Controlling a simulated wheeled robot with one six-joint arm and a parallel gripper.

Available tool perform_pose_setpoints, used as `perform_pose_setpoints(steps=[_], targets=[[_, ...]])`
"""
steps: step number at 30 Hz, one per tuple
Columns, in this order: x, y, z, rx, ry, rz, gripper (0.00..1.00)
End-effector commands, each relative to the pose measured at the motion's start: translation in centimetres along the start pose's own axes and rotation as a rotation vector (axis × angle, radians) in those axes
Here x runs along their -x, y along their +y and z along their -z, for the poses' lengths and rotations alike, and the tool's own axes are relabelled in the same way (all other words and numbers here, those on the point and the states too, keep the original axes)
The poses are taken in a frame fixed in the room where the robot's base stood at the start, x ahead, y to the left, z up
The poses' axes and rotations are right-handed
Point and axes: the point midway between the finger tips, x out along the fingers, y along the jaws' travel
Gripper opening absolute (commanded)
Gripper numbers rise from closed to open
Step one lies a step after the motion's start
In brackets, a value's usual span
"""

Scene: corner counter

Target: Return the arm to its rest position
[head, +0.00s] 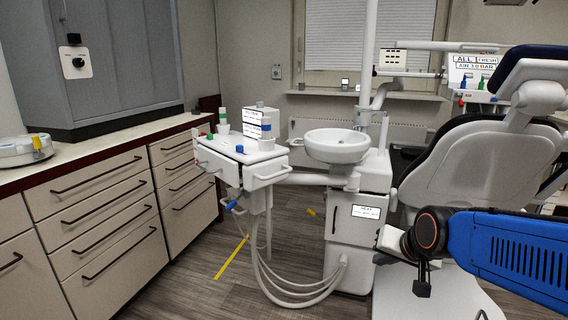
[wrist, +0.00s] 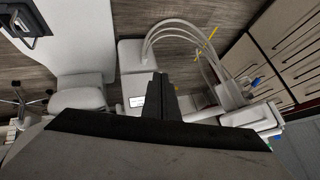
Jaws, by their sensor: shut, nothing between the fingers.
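My arm (head: 510,250) reaches in from the right edge of the head view, a blue link ending in a dark joint with an orange ring. It is in front of the white dental chair (head: 450,160) and the cabinet under the basin. My gripper (wrist: 158,78) shows in the wrist view as dark fingers close together at the middle, shut and empty. Nothing touches the fingertips there. I cannot clearly make out the fingers in the head view.
A white instrument unit (head: 240,160) with small bottles stands left of the round basin (head: 337,145). Hoses (head: 300,298) loop down near the floor.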

Motion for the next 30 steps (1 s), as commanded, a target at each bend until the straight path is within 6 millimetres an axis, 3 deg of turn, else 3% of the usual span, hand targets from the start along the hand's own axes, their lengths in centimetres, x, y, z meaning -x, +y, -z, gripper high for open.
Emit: perform_pose_setpoints(steps=[9,15,20,30], targets=[[7.2,5.7,-8.1,0.24,-0.156,-0.105,0.0],[10.0,8.2,-11.8,0.336,-0.234,-0.15,0.0],[10.9,9.0,-12.9,0.364,-0.26,-0.164,0.0],[10.9,9.0,-12.9,0.365,-0.261,-0.164,0.0]])
